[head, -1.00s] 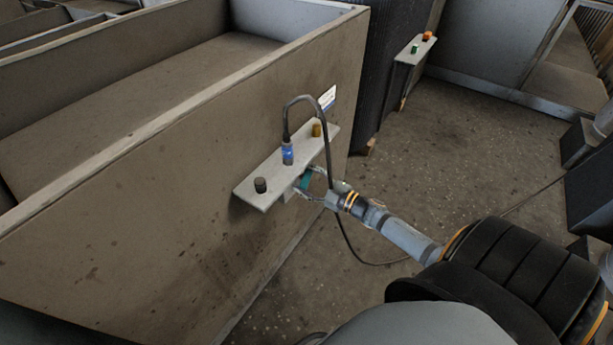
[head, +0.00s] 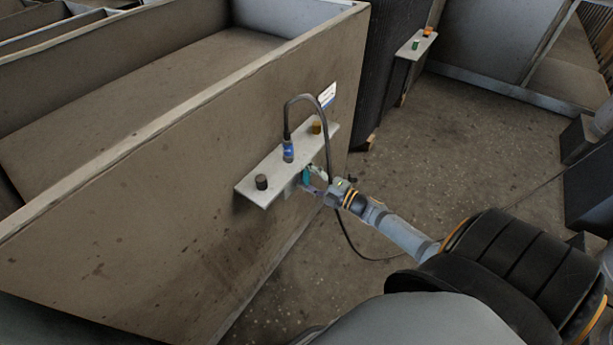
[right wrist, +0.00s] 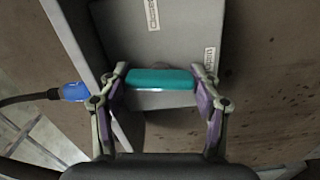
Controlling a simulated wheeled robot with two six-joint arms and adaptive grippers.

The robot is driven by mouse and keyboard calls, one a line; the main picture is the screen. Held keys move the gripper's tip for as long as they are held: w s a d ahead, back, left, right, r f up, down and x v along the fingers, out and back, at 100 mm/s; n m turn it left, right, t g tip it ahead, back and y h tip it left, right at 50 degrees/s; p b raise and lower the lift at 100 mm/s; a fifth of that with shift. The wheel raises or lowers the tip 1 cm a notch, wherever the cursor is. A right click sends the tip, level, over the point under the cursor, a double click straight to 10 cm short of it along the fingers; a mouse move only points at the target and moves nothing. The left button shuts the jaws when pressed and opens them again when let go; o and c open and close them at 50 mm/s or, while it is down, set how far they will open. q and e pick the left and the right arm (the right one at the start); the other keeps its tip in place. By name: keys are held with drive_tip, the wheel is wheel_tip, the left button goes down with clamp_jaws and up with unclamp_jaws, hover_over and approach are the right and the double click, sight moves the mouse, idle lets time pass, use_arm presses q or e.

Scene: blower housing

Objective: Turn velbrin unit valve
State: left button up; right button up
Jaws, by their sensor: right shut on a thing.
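The valve has a teal handle (head: 306,175) on a grey box under a light metal shelf on the side of the large panel. In the right wrist view the handle (right wrist: 160,79) lies as a level bar across the grey box face (right wrist: 165,38). My right gripper (right wrist: 160,88) is shut on the handle, with one purple-padded finger at each end. In the head view my right gripper (head: 313,184) is partly hidden by its own wrist. Two small white labels (right wrist: 153,14) are on the box face; I cannot read them surely. My left gripper is not in view.
The shelf (head: 270,187) carries a dark knob (head: 261,182), a blue connector (head: 288,152) with a looping black cable, and a brass-coloured knob (head: 316,128). The cable (head: 329,150) hangs close beside my right gripper. Another shelf (head: 414,48) is farther back. Floor (head: 440,140) is open at right.

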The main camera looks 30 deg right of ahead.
idle(0.3)
drive_tip(key=o, duration=1.1)
drive_tip(key=shift+o, duration=0.3)
